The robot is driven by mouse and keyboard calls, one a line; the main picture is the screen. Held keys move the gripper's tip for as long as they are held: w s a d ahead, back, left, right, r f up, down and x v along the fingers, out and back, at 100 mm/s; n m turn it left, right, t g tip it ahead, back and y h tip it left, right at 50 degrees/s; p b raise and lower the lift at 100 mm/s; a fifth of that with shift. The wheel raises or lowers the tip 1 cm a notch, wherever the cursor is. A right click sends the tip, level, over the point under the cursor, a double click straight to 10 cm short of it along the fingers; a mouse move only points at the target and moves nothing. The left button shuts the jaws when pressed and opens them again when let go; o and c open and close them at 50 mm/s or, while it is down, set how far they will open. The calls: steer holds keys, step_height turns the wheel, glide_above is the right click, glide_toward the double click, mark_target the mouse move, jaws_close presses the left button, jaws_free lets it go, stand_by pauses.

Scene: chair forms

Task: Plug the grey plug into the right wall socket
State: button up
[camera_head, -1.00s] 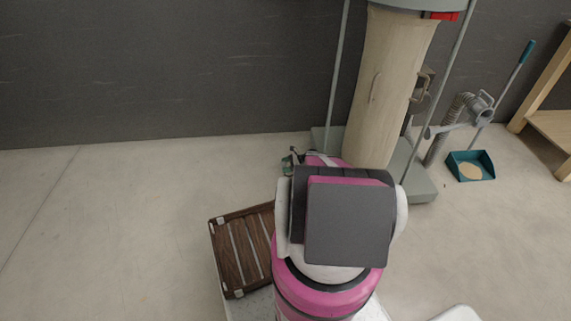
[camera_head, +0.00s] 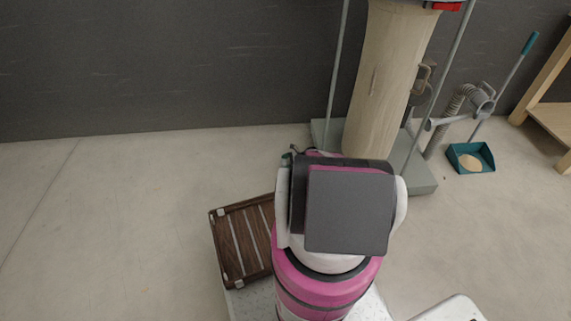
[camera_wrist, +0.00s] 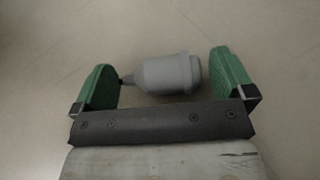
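The grey plug (camera_wrist: 168,74) shows in the wrist view as a rounded grey body lying crosswise between the green fingers of my gripper (camera_wrist: 162,58). Its narrow dark end points left and is close to the left finger; I cannot tell if they touch. A gap shows between its right end and the right finger. The fingers are wide apart. In the head view my arm hides the plug, and only a bit of dark green gripper (camera_head: 288,158) shows. No wall socket is in view.
A dust collector with a beige bag (camera_head: 378,85) on a grey base (camera_head: 420,178) stands ahead near the dark wall (camera_head: 170,65). A teal dustpan (camera_head: 486,165) and a wooden table (camera_head: 552,122) are at right. A brown slatted tray (camera_head: 229,250) is beside my arm. The left floor is clear.

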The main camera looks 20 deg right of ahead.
steer(key=r, duration=0.4)
steer(key=shift+s+a+r, duration=0.2)
steer(key=shift+a+r, duration=0.1)
steer(key=shift+r, duration=0.1)
steer(key=s+a+r, duration=0.2)
steer(key=a+r, duration=0.4)
steer(key=a, duration=0.4)
steer(key=shift+s+a, duration=0.25)
steer(key=shift+a, duration=0.1)
